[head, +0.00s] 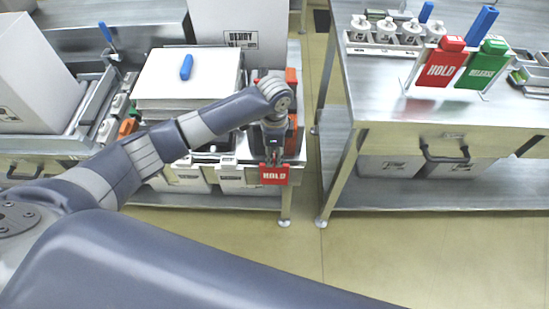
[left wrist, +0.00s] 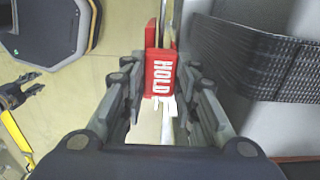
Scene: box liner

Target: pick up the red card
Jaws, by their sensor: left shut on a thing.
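A red card (head: 273,175) with white lettering "HOLD" is at the right front corner of the left bench. My left gripper (head: 274,153) points down over it and is shut on it. In the left wrist view, the red card (left wrist: 160,73) sits between the fingers of my left gripper (left wrist: 159,78), with its lettering running lengthwise. I cannot tell whether the card still touches the bench. A second red card (head: 440,68), also marked "HOLD", stands upright on the right table beside a green card (head: 483,68).
The left bench carries a white-topped stack (head: 190,75) with a blue object (head: 186,67), boxes and orange items. The right table (head: 400,112) holds a rack of white bottles (head: 385,38). An open floor aisle (head: 308,120) runs between them.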

